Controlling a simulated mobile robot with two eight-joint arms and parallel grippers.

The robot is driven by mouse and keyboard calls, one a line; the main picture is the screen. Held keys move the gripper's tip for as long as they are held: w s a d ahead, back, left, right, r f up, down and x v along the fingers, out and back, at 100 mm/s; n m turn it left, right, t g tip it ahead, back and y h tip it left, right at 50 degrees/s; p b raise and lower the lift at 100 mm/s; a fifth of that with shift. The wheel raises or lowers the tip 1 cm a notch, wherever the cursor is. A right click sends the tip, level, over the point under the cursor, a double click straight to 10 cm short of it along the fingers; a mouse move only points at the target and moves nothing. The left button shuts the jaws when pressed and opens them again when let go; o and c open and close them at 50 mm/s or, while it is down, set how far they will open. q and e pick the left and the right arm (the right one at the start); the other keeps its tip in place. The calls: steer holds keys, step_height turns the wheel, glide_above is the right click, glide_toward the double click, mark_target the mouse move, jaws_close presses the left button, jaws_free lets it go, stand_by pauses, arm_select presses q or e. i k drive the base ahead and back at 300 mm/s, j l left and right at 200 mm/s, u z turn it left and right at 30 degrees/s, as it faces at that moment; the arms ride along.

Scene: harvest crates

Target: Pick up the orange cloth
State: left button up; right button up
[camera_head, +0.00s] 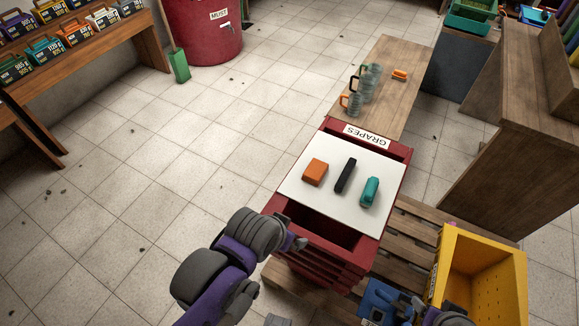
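The orange cloth (315,171) appears as a small folded orange block on the left part of a white board (330,209). The board lies across the red crate (363,243) labelled GRAPES. My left gripper (297,243) is beside the crate's near left corner, below and apart from the orange cloth. Its fingers are small and partly hidden by the wrist, so its opening is unclear. My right arm shows only as a grey and purple part at the bottom right edge; its fingers are not visible.
A black item (346,175) and a teal item (370,191) lie right of the cloth. Behind is a wooden table (393,100) with glass mugs and a small orange item (399,75). A yellow crate (515,285) stands right.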

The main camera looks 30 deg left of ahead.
mark_target(316, 170)
steer(key=u, duration=0.8)
steer(key=j+z, duration=0.15)
steer(key=z, duration=0.3)
steer(key=j+z, duration=0.15)
steer(key=z, duration=0.25)
steer(key=j+z, duration=0.15)
steer(key=z, duration=0.3)
steer(key=j+z, duration=0.15)
steer(key=z, duration=0.25)
